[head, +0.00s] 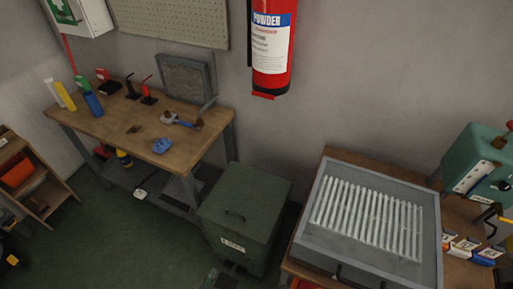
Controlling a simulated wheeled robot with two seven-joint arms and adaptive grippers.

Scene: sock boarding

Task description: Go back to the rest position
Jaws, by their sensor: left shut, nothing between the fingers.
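A dark shape at the bottom edge, just below the green lidded box, appears to be my left gripper (224,277). Only a small part of it shows, low in the picture. It is shut and holds nothing that I can see. It is apart from the wooden workbench (150,143) and left of the grey metal tray (303,243). My right gripper is not in view. No sock can be made out.
The green lidded box (247,190) stands between the workbench and the right-hand table (456,222). A teal machine (474,158) is at far right. A fire extinguisher (271,45) hangs on the wall. A wooden shelf (50,190) stands at left. Green floor (95,235) is partly clear.

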